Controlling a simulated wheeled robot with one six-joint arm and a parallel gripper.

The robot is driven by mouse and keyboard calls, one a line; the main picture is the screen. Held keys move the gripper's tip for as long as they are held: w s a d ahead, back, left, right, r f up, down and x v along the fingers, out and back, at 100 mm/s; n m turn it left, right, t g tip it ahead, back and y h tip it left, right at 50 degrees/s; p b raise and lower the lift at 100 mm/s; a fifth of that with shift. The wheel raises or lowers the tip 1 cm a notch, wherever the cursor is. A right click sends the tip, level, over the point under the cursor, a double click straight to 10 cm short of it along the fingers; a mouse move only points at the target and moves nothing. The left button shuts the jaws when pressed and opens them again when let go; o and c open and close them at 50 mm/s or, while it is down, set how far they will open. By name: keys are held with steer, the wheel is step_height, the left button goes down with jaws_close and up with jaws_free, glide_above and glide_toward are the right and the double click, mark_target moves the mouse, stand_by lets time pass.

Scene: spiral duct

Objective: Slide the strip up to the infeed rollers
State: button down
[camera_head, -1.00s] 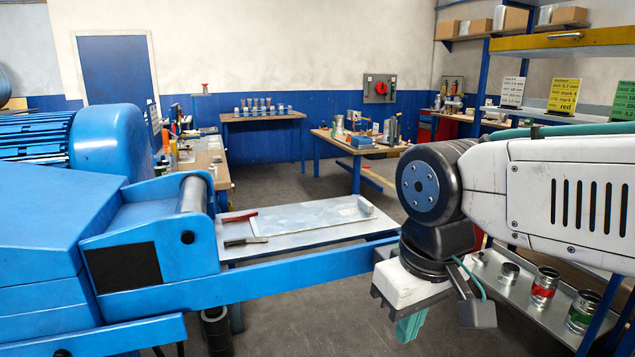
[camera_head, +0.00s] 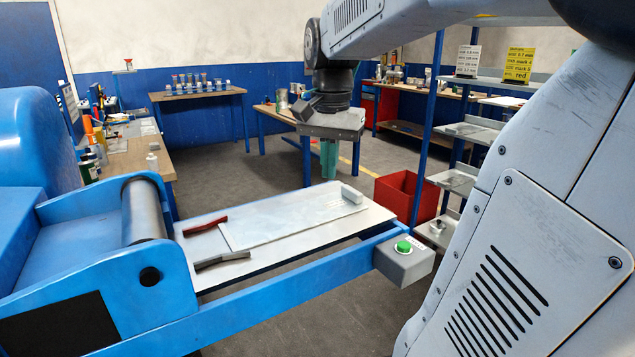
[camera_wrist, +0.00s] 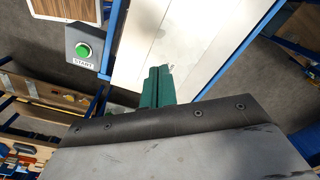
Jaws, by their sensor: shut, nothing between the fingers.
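The strip (camera_head: 285,220) is a flat pale metal sheet lying on the infeed table (camera_head: 262,262). A small grey block (camera_head: 350,194) stands at its right end. The dark infeed roller (camera_head: 146,210) is at the left, in the blue machine; bare table separates it from the strip's left end. My gripper (camera_head: 328,174) has green fingers, shut and empty, pointing down. In the head view it appears behind the strip's right end, apart from the block. The green fingers (camera_wrist: 157,88) also show in the wrist view, against the pale table surface.
A red piece (camera_head: 205,226) and a black piece (camera_head: 222,260) lie near the strip's left end. A grey box with a green START button (camera_head: 404,248) sits at the blue rail's right end. A red bin (camera_head: 407,197) and shelves stand at right.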

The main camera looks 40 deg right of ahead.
steer(key=d+r+m, duration=0.1)
steer(key=d+m, duration=0.6)
steer(key=d, duration=0.9)
steer(key=a+f, duration=0.1)
steer(key=f, duration=0.2)
steer(key=a+f, duration=0.1)
steer(key=f, duration=0.2)
steer(key=w+a+f, duration=0.1)
steer(key=f, duration=0.2)
steer(key=shift+a+f, duration=0.1)
steer(key=shift+f, duration=0.15)
steer(key=shift+w+a, duration=0.1)
steer(key=shift+a, duration=0.35)
